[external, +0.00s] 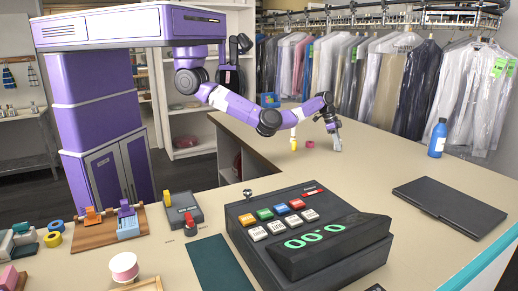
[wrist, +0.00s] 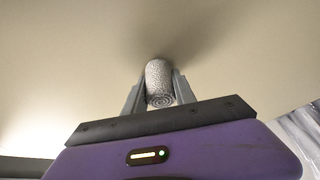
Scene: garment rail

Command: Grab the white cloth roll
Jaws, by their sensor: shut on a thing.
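The white cloth roll (wrist: 158,82) shows in the wrist view as a pale, textured cylinder with a spiral end. It sits between the two fingers of my gripper (wrist: 157,90), which are shut on it. The tan counter surface lies behind it. In the external view my gripper (external: 336,143) points down at the counter's far middle part, close to the surface. The roll is too small to make out clearly there. I cannot tell whether the roll touches the counter.
A small pink item (external: 309,144) and a small yellow-and-white item (external: 293,144) stand just left of my gripper. A blue bottle (external: 438,139) stands to the right. A black folder (external: 452,207) and a cash register (external: 308,232) are nearer. Bagged garments hang behind. The counter between is clear.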

